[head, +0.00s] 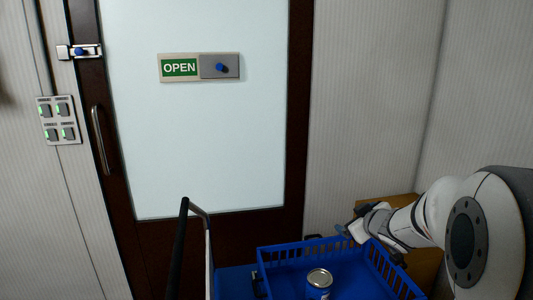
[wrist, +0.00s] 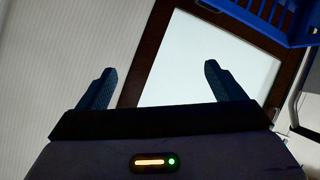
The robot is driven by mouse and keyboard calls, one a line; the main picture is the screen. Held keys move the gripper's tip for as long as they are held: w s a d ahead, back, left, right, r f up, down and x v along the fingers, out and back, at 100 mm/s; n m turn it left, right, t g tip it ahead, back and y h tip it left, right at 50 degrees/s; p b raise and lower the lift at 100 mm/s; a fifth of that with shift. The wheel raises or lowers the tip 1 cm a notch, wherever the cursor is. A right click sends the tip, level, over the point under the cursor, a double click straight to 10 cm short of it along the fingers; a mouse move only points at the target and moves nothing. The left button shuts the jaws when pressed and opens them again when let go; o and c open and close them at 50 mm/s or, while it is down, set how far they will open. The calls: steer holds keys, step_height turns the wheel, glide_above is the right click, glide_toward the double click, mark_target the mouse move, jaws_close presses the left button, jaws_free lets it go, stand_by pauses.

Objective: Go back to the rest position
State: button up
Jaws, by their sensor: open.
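My gripper (head: 349,230) is at the right in the head view, at the end of my white arm, beside the right rear side of a blue basket. In the wrist view its two dark fingers (wrist: 158,85) stand wide apart with nothing between them. The door and the pale wall show behind the fingers.
The blue basket (head: 290,252) holds a can (head: 319,281). A dark-framed door (head: 215,130) with an OPEN sign (head: 199,67) stands ahead. A latch (head: 80,52) and a switch panel (head: 59,120) are at left. A brown box (head: 402,205) is behind my arm.

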steer(key=s+r+m+g+h+p, duration=0.2)
steer(key=s+r+m+h, duration=0.15)
steer(key=s, duration=0.25)
steer(key=s+a+m+g+y+p, duration=0.1)
steer(key=s+a+g, duration=0.3)
steer(key=s, duration=0.8)
steer(key=s+a+m+g+y+p, duration=0.1)
steer(key=s+a, duration=0.4)
steer(key=s, duration=0.6)
steer(key=f+m+g+p, duration=0.1)
steer(key=g+p, duration=0.1)
steer(key=shift+s+a+g, duration=0.2)
steer(key=shift+s+g, duration=0.15)
steer(key=shift+g, duration=0.05)
steer(key=shift+m+y, duration=0.25)
